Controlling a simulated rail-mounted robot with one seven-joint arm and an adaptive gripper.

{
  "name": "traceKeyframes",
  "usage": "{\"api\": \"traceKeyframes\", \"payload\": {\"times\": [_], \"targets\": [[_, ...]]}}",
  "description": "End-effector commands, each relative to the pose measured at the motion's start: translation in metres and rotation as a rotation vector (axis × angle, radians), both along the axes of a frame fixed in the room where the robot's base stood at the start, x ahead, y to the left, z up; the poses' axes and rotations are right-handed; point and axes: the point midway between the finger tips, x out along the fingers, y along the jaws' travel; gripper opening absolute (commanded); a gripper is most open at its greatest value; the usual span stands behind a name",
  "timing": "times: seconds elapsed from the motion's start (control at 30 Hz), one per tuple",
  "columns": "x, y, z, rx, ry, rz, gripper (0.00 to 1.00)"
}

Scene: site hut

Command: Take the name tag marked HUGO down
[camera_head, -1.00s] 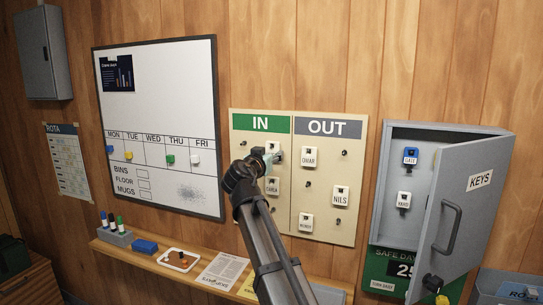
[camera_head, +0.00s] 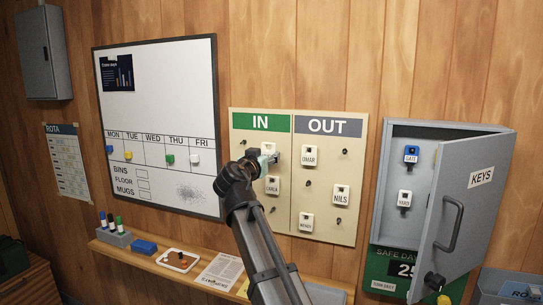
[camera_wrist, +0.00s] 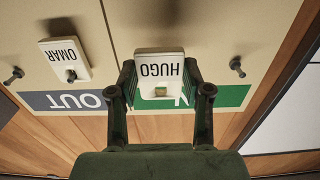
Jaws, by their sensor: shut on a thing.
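The white HUGO name tag (camera_wrist: 159,68) appears upside down in the wrist view, between the two fingers of my gripper (camera_wrist: 160,80). My gripper is shut on its side edges. In the head view, the tag (camera_head: 268,147) is at the upper part of the IN column, partly hidden by my gripper (camera_head: 268,158). The tag board (camera_head: 322,225) has a green IN header and a grey OUT header. I cannot tell whether the tag touches the board.
The OMAR tag (camera_head: 309,156) hangs to the right, CARLA (camera_head: 272,186) below, and NILS (camera_head: 341,195) and another tag (camera_head: 306,222) lower right. Bare pegs stick out nearby. The open key cabinet door (camera_head: 462,205) juts out at right. A shelf (camera_head: 150,258) runs below.

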Motion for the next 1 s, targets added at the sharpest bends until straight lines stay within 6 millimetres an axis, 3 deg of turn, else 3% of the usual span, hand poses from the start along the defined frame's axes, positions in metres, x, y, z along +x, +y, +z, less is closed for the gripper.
{"api": "traceKeyframes", "payload": {"times": [0.7, 1.0], "targets": [[-0.031, 0.01, -0.001, 0.0, -0.001, 0.001, 0.24], [-0.035, 0.011, 0.0, 0.0, -0.001, 0.0, 0.24]]}}
